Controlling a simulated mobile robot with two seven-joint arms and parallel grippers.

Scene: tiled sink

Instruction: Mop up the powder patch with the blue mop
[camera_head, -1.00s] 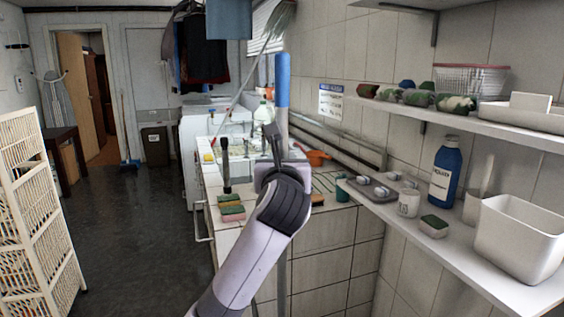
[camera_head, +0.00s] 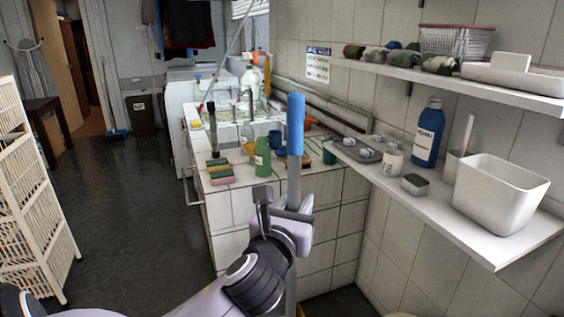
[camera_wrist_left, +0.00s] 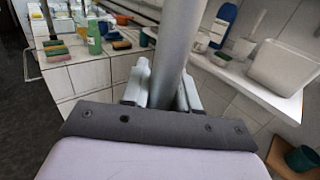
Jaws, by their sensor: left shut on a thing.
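The mop shows as an upright grey pole with a blue grip (camera_head: 296,125) at its top. My left gripper (camera_head: 285,222) is shut on the pole below the blue grip. In the left wrist view the grey pole (camera_wrist_left: 178,45) stands between the two fingers (camera_wrist_left: 160,92). The lower pole runs behind my arm and out of the head view, so the mop's head is not seen. The powder patch is not visible in either view. My right gripper is not in view.
A tiled counter (camera_head: 232,196) with sponges (camera_head: 218,172), a green bottle (camera_head: 262,157) and a sink stands behind the mop. A wall shelf (camera_head: 490,235) with a white bin (camera_head: 500,192) juts out at right. A wicker rack (camera_head: 30,205) stands left. Dark floor (camera_head: 125,200) between is clear.

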